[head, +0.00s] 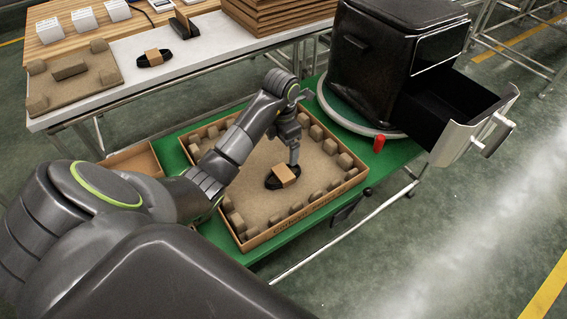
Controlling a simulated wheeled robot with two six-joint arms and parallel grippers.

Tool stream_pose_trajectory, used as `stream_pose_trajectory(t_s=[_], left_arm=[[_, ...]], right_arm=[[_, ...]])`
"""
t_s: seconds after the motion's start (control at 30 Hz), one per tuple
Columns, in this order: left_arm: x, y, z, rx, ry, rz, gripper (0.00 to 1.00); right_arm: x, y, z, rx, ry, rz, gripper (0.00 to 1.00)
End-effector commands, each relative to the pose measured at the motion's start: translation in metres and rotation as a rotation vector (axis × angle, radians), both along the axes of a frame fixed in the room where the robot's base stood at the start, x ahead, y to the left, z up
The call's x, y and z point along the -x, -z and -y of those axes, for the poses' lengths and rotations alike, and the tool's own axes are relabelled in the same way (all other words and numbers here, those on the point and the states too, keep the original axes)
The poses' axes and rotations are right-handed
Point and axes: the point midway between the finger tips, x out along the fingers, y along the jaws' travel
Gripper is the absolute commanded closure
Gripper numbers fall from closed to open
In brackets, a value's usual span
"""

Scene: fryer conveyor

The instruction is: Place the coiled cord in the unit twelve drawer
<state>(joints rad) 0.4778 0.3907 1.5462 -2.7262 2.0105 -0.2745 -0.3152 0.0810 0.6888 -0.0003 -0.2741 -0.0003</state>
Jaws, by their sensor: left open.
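A coiled black cord (270,183) with a brown paper band lies in the shallow cardboard tray (240,238) on the green conveyor. My left gripper (293,163) is just above the coil, pointing down at its band; it is open, and whether its fingers touch the cord cannot be told. The fryer unit (385,65) is a black box on a round turntable at the upper right. Its drawer (455,112) is pulled out to the right, with a dark, apparently empty inside and a pale front with a handle. My right gripper is not in view.
A second banded cord (153,59) lies on the white table (200,45), near a cardboard insert (72,78) and white boxes. A stack of cardboard (275,15) stands at the back. A red knob (379,143) is at the conveyor edge beside the turntable. Small cardboard blocks line the tray.

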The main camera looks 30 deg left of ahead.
Motion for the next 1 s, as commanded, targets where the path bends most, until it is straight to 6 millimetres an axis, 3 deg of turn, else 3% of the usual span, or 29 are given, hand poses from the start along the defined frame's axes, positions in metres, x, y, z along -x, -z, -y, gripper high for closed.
stream_pose_trajectory(t_s=[0.03, 0.3, 1.0], left_arm=[[0.0, 0.012, 0.0, 0.0, 0.0, 0.0, 0.09], [0.0, 0.043, 0.0, 0.0, 0.001, 0.0, 0.09], [-0.001, 0.07, 0.001, 0.0, 0.001, 0.001, 0.09]], right_arm=[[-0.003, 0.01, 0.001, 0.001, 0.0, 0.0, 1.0], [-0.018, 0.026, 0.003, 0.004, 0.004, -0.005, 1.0], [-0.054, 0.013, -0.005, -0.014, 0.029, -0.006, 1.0]])
